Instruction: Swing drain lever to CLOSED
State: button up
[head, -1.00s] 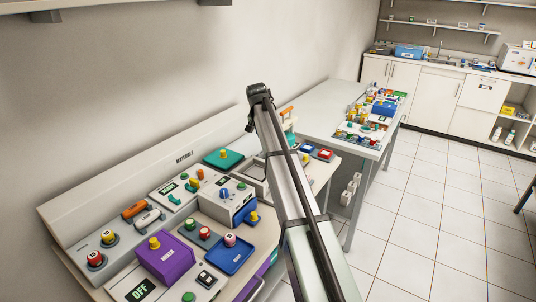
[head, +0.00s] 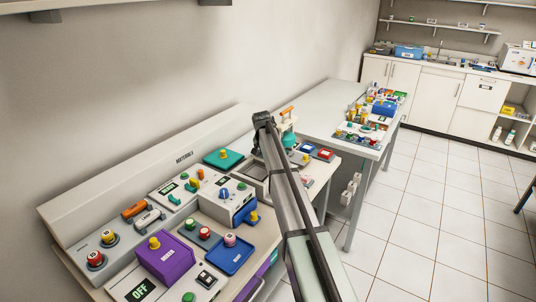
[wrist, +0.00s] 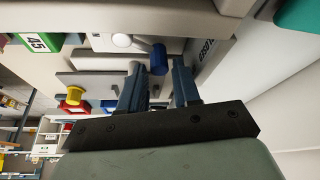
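In the wrist view, a blue cylindrical handle (wrist: 158,58) stands out beside a white round hub (wrist: 122,41) on a pale panel. It looks like the drain lever. In the head view my arm's end is low over the bench's far part, and my arm hides the lever.
The bench holds a purple box (head: 166,257), a white box with a blue knob (head: 227,204), a blue tray (head: 229,256) and a teal block (head: 223,158). A yellow knob (wrist: 75,95) is left of my fingers. A second table (head: 331,101) stands behind; the floor at right is clear.

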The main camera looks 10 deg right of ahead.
jog(key=shift+w+f, duration=0.1)
jog(key=shift+f, duration=0.15)
jog(key=shift+c, duration=0.3)
grip_shut()
jog(key=shift+s+a+n+y, duration=0.25)
jog(key=shift+n+y, duration=0.1)
jog(key=shift+n, duration=0.6)
jog(key=shift+s+a+n+y, duration=0.15)
jog(key=shift+a+n+y, duration=0.2)
jog(key=shift+n, duration=0.55)
jog(key=shift+s+a+n+y, duration=0.2)
jog(key=shift+n+y, duration=0.2)
jog(key=shift+n, duration=0.55)
jog(key=shift+o, duration=0.3)
grip_release()
